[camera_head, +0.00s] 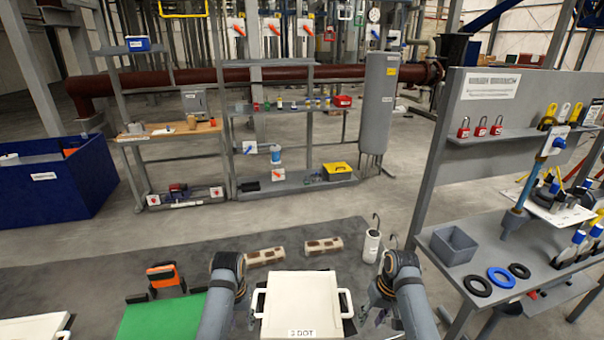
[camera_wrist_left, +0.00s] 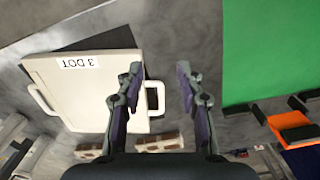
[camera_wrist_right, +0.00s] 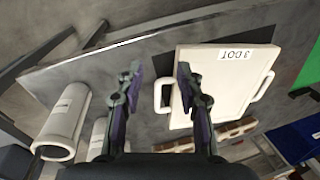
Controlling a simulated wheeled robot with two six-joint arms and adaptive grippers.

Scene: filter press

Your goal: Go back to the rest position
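A white plate (camera_head: 303,300) labelled "3 DOT", with a handle on each side, lies in front of me between my two arms. My left gripper (camera_head: 250,318) is at the plate's left side in the head view. My right gripper (camera_head: 375,312) is at the plate's right side. In the right wrist view its fingers (camera_wrist_right: 160,80) are also apart and empty, beside the other handle (camera_wrist_right: 163,95).
A green board (camera_head: 160,318) and an orange-black item (camera_head: 162,276) lie at left. Speckled blocks (camera_head: 323,246) and a white cylinder (camera_head: 371,246) stand beyond the plate. A bench (camera_head: 480,262) with a grey bin (camera_head: 453,246) and rings stands at right. A blue crate (camera_head: 60,185) is far left.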

